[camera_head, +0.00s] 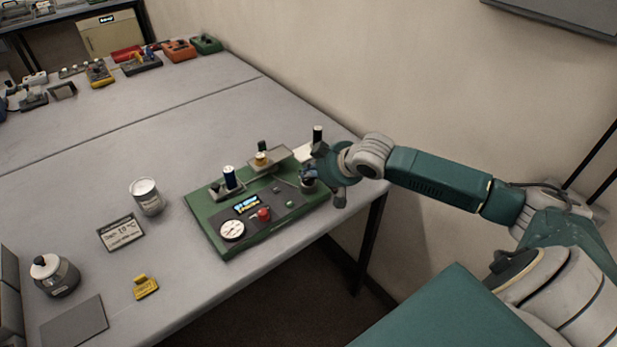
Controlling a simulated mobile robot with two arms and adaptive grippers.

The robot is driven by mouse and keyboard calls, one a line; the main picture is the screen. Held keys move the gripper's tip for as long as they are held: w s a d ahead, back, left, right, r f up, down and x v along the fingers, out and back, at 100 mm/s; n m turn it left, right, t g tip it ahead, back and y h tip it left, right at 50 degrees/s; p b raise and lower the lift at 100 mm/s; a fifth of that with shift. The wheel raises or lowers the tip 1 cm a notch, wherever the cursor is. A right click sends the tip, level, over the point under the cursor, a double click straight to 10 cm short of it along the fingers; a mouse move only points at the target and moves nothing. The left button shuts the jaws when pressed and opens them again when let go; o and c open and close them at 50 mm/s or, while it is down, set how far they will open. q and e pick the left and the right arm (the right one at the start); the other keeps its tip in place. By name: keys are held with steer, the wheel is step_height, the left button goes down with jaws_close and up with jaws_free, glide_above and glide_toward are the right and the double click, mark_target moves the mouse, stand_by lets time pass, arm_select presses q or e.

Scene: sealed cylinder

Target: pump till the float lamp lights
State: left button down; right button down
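A green board (222,242) on the table carries a small lit display (246,204), a round white dial (232,230), a red knob (264,214) and a small green button or lamp (290,204). A dark blue cylinder (230,177) stands upright at its back left. A small amber piece (261,158) sits on a grey plate at its back. I cannot tell which part is the float lamp or whether it is lit. My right gripper (310,179) is at the board's right end, over a dark upright part it partly hides. Its fingers are too small to read. My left gripper is not in view.
Several devices line the far table edge, including an orange box (179,51). The middle of the table is clear.

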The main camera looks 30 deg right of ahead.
mark_target(309, 181)
steer(key=shift+s+f, duration=0.1)
steer(key=shift+f, duration=0.45)
steer(key=shift+r, duration=0.1)
steer(key=shift+r+p, duration=1.2)
steer(key=shift+p, duration=0.1)
steer(key=shift+r, duration=0.15)
steer(key=shift+r+p, duration=0.2)
steer(key=shift+p, duration=0.1)
step_height(309, 181, up, 5)
steer(key=p, duration=0.5)
steer(key=shift+f, duration=0.2)
steer(key=shift+f, duration=0.1)
